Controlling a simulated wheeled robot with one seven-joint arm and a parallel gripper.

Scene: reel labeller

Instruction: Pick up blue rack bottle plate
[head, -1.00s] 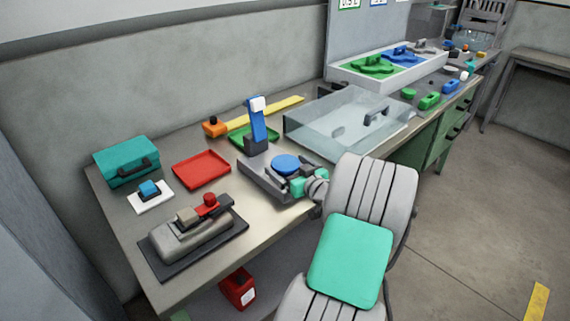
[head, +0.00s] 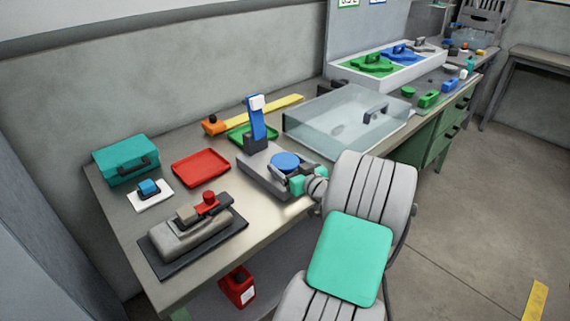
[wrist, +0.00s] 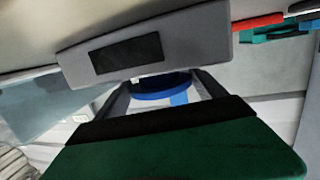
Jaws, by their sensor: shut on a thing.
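The blue round plate (head: 285,160) is at the grey machine base (head: 252,175) with the upright blue post, near the table's front edge. My gripper (head: 283,172) reaches in from the right at the plate's near side. In the wrist view the plate (wrist: 162,90) shows as a dark blue disc between the two grey fingers (wrist: 162,97). The fingers are shut on it. A grey block with a dark panel (wrist: 135,55) hides part of the plate there. I cannot tell whether the plate rests on the base or is just above it.
A red tray (head: 201,168), a green tray (head: 240,134) and a teal box (head: 126,158) are to the left. A grey device on a dark mat (head: 190,232) is at the near left. A clear cover (head: 335,125) stands close on the right. Bare table lies in front of the red tray.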

